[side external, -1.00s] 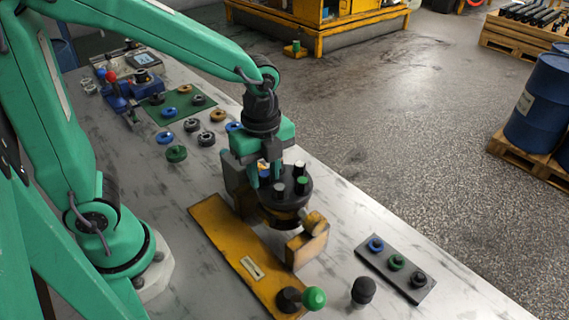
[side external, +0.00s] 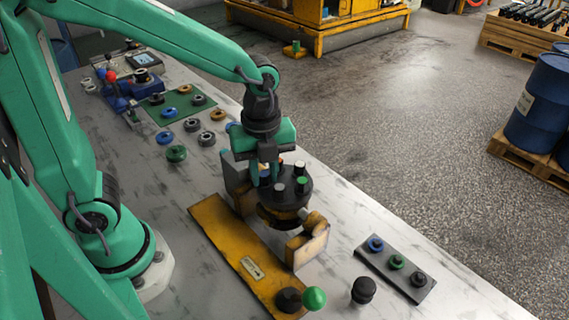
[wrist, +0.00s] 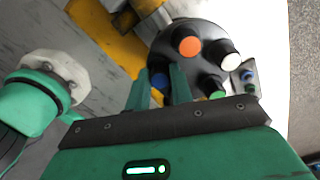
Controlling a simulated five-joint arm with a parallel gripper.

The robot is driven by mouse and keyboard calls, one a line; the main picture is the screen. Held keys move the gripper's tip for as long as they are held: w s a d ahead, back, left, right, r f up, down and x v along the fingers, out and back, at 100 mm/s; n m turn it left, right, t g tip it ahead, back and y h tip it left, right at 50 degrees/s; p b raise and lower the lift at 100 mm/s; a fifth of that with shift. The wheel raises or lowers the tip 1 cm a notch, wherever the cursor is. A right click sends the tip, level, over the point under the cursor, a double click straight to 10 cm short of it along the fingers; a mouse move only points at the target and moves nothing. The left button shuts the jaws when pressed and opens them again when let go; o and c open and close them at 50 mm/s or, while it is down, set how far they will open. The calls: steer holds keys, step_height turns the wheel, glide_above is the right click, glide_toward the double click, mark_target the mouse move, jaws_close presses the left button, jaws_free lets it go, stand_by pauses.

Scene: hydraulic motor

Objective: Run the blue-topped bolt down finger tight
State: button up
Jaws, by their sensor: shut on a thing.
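The blue-topped bolt (wrist: 159,81) stands in the round dark motor cover, between my fingertips in the wrist view. My gripper (wrist: 161,80) is shut on its head from above; it also shows in the side view (side external: 268,170), where the fingers hide the blue top. The dark motor cover (wrist: 183,72) also carries an orange-topped part (wrist: 189,46), a white-topped bolt (wrist: 231,60) and a green-topped bolt (wrist: 217,95). In the side view the white top (side external: 299,167) and green top (side external: 302,182) stand up from the cover. How deep the blue bolt sits is hidden.
The motor sits in a yellow fixture (side external: 222,232) with upright jaws (side external: 308,244). A green-knobbed handle (side external: 314,298) and a black knob (side external: 364,290) stand in front.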

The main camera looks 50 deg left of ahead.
steer(key=shift+m, duration=0.5)
steer(key=m, duration=0.3)
steer(key=shift+m, duration=0.5)
steer(key=shift+m, duration=1.7)
steer(key=o, duration=0.5)
